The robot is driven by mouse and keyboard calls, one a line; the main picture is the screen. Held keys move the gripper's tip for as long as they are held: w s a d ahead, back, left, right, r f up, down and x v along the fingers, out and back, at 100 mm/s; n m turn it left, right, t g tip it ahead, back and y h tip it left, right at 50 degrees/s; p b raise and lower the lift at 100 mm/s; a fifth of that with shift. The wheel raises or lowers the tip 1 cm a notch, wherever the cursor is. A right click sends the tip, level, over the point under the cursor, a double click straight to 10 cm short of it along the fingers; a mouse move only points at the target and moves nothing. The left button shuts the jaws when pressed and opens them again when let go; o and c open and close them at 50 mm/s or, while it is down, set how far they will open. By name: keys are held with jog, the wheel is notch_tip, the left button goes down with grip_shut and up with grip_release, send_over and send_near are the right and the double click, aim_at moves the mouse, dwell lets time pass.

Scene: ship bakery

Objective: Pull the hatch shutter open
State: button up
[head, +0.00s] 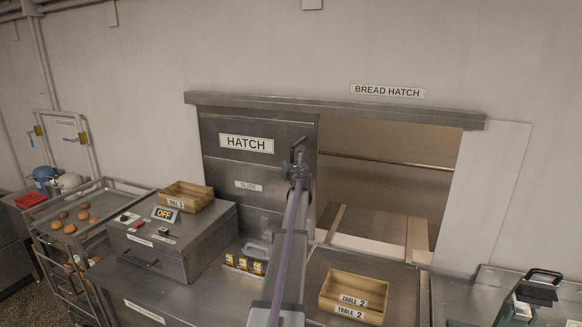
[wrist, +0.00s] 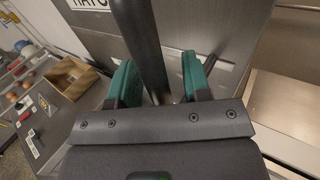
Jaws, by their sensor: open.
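The hatch shutter (head: 222,168) is a grey metal panel marked HATCH and SLIDE, hanging from a rail (head: 340,110). It covers the left part of the wall opening; the part to its right (head: 385,140) stands uncovered. My gripper (head: 298,165) is at the shutter's right edge and partly hides it. In the wrist view, my gripper (wrist: 160,75) has its teal fingers apart. A dark upright bar handle (wrist: 138,35) on the shutter (wrist: 215,28) runs between them. A gap shows on the right side; contact on the left is unclear.
A counter below holds a metal box with an OFF display (head: 165,214), a wooden tray (head: 187,195), small yellow-labelled items (head: 245,263) and a TABLE 2 crate (head: 352,296). The opening beyond the shutter holds a broad, low shelf.

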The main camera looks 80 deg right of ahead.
jog(key=v, duration=1)
jog(key=shift+a, duration=0.2)
